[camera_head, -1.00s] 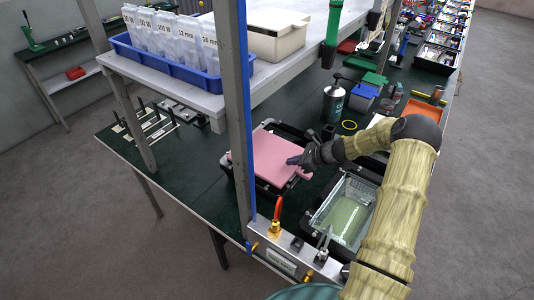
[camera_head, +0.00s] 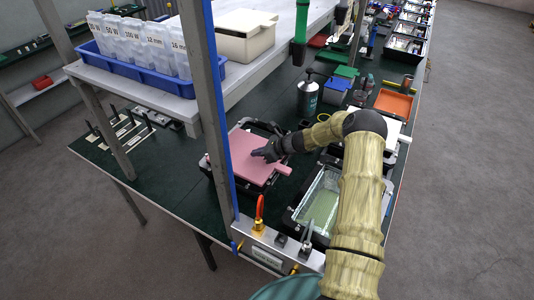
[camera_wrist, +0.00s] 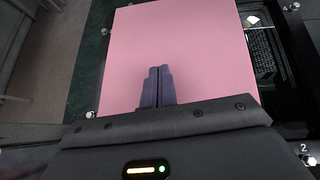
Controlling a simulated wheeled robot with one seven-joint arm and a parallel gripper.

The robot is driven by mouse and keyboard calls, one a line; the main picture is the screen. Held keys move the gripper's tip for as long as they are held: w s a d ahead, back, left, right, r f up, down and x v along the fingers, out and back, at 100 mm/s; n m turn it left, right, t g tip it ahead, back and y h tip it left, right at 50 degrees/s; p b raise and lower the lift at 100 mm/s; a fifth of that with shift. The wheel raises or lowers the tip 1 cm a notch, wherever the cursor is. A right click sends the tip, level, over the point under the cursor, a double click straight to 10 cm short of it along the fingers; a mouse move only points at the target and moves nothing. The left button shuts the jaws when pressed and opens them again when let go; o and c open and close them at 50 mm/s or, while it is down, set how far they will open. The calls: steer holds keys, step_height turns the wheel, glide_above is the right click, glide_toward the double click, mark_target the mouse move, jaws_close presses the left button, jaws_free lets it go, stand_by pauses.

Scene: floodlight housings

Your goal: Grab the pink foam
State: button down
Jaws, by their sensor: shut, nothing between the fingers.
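The pink foam (camera_head: 243,157) is a flat sheet lying over a black housing (camera_head: 273,128) on the green bench, left of my arm in the head view. In the wrist view the foam (camera_wrist: 185,45) fills the middle, with its near edge hidden behind my gripper body. My gripper (camera_head: 258,154) is over the foam's right part in the head view. In the wrist view its two dark fingers (camera_wrist: 158,72) are together with nothing between them, pointing over the pink surface. I cannot tell whether the fingertips touch the foam.
A housing with a clear glass box (camera_head: 322,205) stands right of the foam. A grey upright with a blue edge (camera_head: 216,120) stands close on the left. A dark bottle (camera_head: 307,97) stands behind. A shelf above holds a blue bin (camera_head: 150,74).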

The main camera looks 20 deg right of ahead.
mark_target(240, 154)
steer(key=w+a, duration=0.1)
steer(key=a, duration=0.1)
steer(key=w+a+p, duration=0.1)
steer(key=w+a, duration=0.1)
steer(key=shift+w+a, duration=0.25)
steer(key=shift+a, duration=0.05)
steer(key=shift+s+d+f+p, duration=0.1)
steer(key=shift+f+p, duration=0.15)
steer(key=shift+p, duration=0.4)
steer(key=shift+f+b, duration=0.5)
steer(key=shift+f, duration=0.05)
steer(key=shift+d, duration=0.1)
steer(key=shift+s+f, duration=0.1)
steer(key=shift+s, duration=0.05)
steer(key=s+d, duration=0.1)
steer(key=d, duration=0.1)
steer(key=s+d, duration=0.2)
steer(key=shift+f+b, duration=0.2)
steer(key=shift+b, duration=0.2)
steer(key=shift+s+d+r, duration=0.15)
steer(key=shift+s, duration=0.1)
steer(key=shift+w+r, duration=0.1)
